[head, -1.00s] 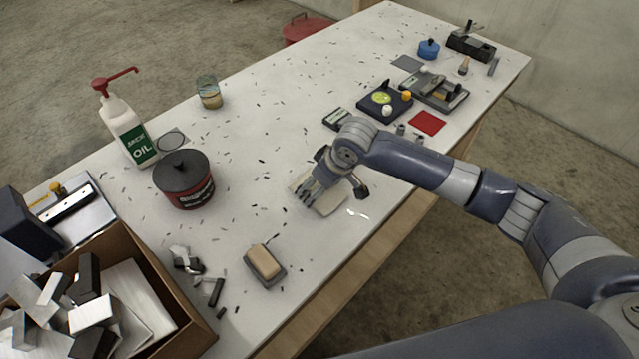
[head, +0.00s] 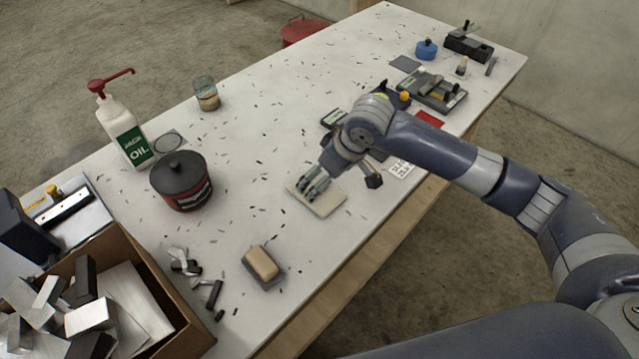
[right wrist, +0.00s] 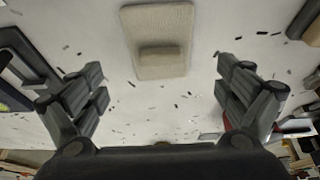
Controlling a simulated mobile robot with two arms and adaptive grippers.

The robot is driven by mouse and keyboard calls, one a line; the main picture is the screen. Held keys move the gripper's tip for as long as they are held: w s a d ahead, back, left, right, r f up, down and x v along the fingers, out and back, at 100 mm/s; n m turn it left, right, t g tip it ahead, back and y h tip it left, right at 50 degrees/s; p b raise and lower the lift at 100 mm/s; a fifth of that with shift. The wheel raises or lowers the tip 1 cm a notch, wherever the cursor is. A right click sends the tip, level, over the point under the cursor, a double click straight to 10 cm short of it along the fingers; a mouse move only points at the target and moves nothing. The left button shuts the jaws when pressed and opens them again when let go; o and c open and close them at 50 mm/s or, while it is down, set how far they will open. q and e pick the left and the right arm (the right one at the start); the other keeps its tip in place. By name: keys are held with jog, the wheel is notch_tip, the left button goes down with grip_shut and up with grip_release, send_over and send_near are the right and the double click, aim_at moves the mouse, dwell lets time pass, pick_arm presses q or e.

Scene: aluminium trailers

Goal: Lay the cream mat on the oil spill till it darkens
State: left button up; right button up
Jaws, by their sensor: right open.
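The cream mat (head: 328,204) lies flat on the white bench, towards its front edge. In the right wrist view the mat (right wrist: 157,20) shows a raised block-like grip (right wrist: 160,56) and looks pale and beige. My right gripper (head: 313,184) is over the mat in the head view and partly covers it. In the right wrist view its fingers (right wrist: 161,82) are wide apart, with nothing between them; the mat lies beyond the fingertips. I cannot make out the oil spill now; whether any lies under the mat is hidden. My left gripper is not in view.
Dark chips are scattered over the bench (head: 255,125). A red tin (head: 182,182), an oil bottle (head: 122,130), a glass jar (head: 206,94) and a box of metal offcuts (head: 165,290) stand left. Tools are at the right.

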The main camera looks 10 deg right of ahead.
jog(key=v, duration=0.5)
jog(key=shift+s+r, duration=0.1)
jog(key=shift+r, duration=0.15)
